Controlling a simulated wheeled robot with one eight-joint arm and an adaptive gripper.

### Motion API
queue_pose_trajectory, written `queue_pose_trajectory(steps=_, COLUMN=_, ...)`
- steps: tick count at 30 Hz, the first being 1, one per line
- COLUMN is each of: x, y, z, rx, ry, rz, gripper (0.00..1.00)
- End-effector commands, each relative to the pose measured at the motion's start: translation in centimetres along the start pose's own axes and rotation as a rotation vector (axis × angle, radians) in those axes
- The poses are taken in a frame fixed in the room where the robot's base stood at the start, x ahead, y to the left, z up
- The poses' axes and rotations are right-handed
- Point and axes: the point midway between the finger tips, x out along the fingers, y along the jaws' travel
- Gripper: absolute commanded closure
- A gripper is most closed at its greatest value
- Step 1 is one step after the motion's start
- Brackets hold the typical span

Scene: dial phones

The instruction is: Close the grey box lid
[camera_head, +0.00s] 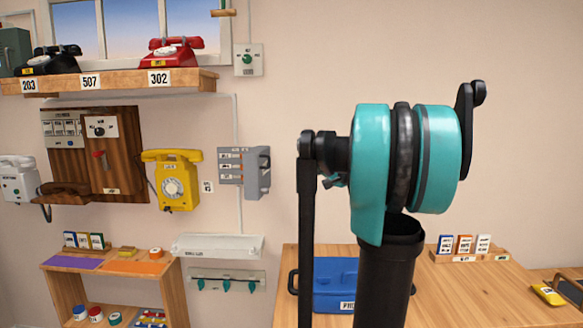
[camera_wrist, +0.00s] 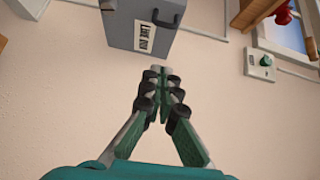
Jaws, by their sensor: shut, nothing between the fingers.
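The grey box (camera_head: 231,168) hangs on the wall right of the yellow phone in the head view. Its labelled inner rows show. Its lid (camera_head: 259,173) stands open, out from the wall on the right side. In the wrist view the lid (camera_wrist: 145,24) shows its outer face with a black handle and a white label. My gripper (camera_wrist: 157,72) is shut and empty. Its fingertips are close to the lid's lower edge in the picture; I cannot tell whether they touch. My gripper is not visible in the head view.
A green-knobbed wall switch (camera_head: 248,59) is above the box, with a cable running down beside it. The yellow phone (camera_head: 174,181) hangs to the left. A white panel with green hooks (camera_head: 220,265) is below. A wooden table (camera_head: 460,290) stands at right, with a blue case (camera_head: 335,278).

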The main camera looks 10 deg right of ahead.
Motion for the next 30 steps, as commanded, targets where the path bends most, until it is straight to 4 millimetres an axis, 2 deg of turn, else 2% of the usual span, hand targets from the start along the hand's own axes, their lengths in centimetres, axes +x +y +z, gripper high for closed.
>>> queue_pose_trajectory(steps=16, x=9.9, y=0.1, z=0.5, rx=-0.001, ry=-0.006, rz=0.002, gripper=1.0)
queue_pose_trajectory(steps=22, x=11.6, y=0.2, z=2.4, rx=-0.001, ry=-0.005, rz=0.003, gripper=1.0)
queue_pose_trajectory(steps=30, x=12.2, y=0.2, z=3.0, rx=-0.001, ry=-0.003, rz=0.003, gripper=1.0)
